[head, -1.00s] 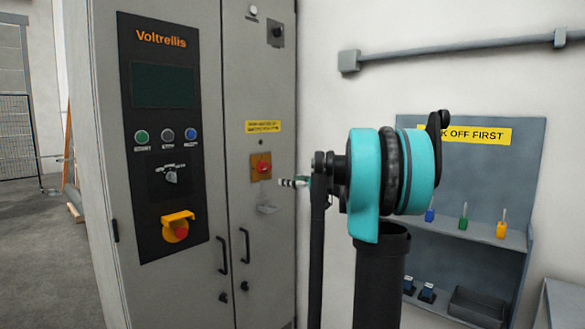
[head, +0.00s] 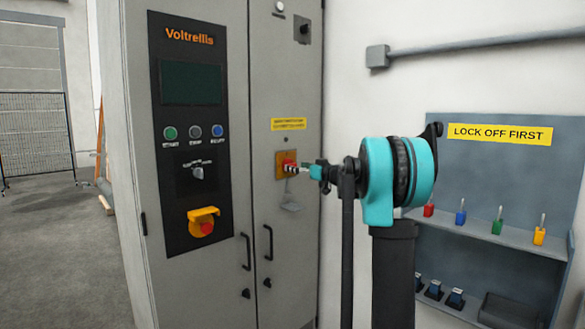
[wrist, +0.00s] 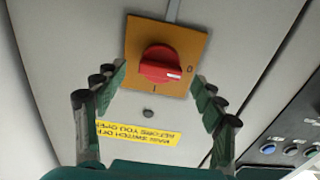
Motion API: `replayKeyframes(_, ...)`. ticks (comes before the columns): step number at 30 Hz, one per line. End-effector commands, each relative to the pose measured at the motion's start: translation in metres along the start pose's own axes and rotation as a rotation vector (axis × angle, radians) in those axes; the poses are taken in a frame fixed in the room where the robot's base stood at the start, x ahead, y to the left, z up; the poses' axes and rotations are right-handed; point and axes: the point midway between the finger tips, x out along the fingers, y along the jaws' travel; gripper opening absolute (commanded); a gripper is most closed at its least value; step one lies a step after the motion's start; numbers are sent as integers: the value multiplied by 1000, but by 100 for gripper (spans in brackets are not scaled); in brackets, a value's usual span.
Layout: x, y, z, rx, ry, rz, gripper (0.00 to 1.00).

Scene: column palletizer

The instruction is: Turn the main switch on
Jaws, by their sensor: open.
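The main switch is a red rotary knob (wrist: 160,64) on an orange plate (wrist: 193,40) in the wrist view. Its handle lies roughly crosswise there, its white mark pointing right towards a small mark on the plate; an "I"-like mark shows below the knob. In the head view the orange plate (head: 281,165) is on the cabinet's right door, the knob partly covered by my fingers. My gripper (wrist: 158,80) is open and empty, its fingers spread either side of the knob's line. It also shows in the head view (head: 294,170). I cannot tell whether they touch.
A yellow label (wrist: 140,131) sits beside the switch, upside down in the wrist view. A grey hasp-like part (head: 291,208) hangs below the plate. The control panel (head: 190,110) is left; a lockout board (head: 480,175) with coloured padlocks stands right.

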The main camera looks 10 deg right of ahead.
Motion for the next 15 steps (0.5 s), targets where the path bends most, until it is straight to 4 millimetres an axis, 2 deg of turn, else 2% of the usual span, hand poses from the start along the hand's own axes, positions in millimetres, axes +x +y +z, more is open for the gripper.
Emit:
replayKeyframes(1, 9, 0, 0, 0, 0, -2, 70)
replayKeyframes(6, 26, 0, 0, 0, 0, -1, 70)
replayKeyframes(15, 32, 0, 0, 0, 0, 0, 70)
